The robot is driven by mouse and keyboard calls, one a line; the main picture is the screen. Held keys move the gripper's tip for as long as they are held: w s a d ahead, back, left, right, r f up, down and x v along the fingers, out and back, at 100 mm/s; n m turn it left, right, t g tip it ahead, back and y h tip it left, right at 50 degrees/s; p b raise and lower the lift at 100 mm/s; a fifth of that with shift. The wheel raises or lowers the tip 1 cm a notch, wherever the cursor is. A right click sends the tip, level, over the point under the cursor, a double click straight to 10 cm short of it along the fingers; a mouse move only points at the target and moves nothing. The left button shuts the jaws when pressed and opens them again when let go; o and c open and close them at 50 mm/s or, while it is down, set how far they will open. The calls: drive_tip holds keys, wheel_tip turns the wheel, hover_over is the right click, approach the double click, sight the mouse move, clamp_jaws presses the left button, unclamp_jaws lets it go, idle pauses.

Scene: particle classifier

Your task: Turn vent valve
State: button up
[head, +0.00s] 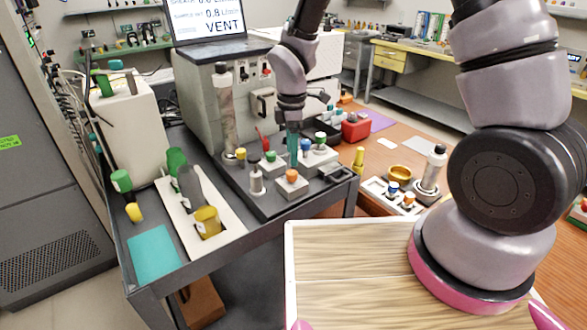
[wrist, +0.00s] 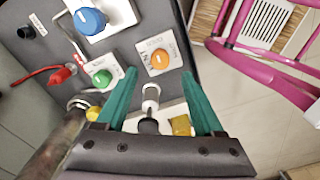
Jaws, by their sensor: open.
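A green knob (wrist: 102,78) and a larger blue knob (wrist: 90,21) sit on pale blocks nearby. My gripper (head: 293,160) points down over this panel. In the wrist view its teal fingers (wrist: 157,76) are spread apart with nothing gripped. A white-and-black upright fitting (wrist: 150,97) shows between the fingers; I cannot tell its distance from them.
A tall cylinder (head: 225,110) stands at the panel's left, by a grey instrument box (head: 200,92). A laptop (head: 210,20) above reads "VENT". A red lever (wrist: 60,76) shows beside the knobs. A white tray (head: 190,205) with bottles is at left.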

sight(292, 172)
wheel_tip(292, 172, down, 6)
drive_tip(key=shift+f, duration=0.2)
drive_tip(key=shift+c, duration=0.2)
clamp_jaws()
